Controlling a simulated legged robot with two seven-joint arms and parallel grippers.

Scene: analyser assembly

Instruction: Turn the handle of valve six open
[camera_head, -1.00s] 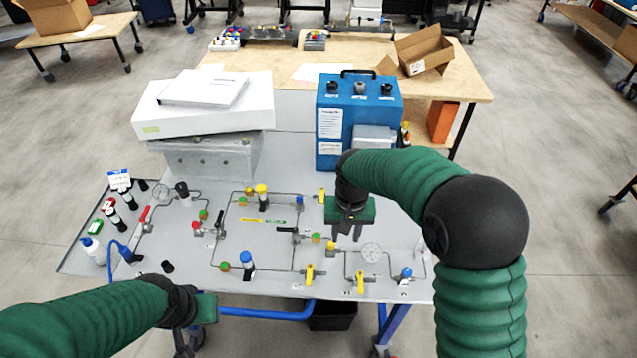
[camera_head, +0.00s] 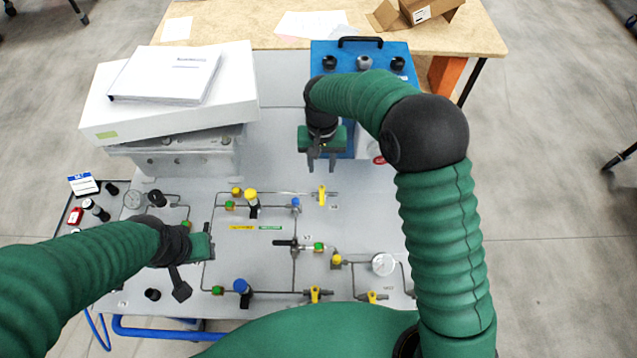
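The grey panel (camera_head: 265,265) carries pipes, gauges and several valves. No valve number is readable, so I cannot tell which one is valve six. A yellow-handled valve (camera_head: 321,196) sits near the back middle. Below it is a black-handled valve (camera_head: 287,243). Two more yellow handles (camera_head: 315,294) (camera_head: 372,297) are at the front edge. My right gripper (camera_head: 321,168) is open and empty, its two fingers apart, just behind the back yellow handle in the picture. My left gripper (camera_head: 186,275) is over the panel's left part; its fingers are partly hidden and overlap a black valve handle (camera_head: 206,236).
A blue case (camera_head: 380,52) stands behind my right gripper. A white box with a binder (camera_head: 170,75) lies on a metal box at the back left. A wooden table (camera_head: 470,35) is behind. My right arm hides part of the panel's right side.

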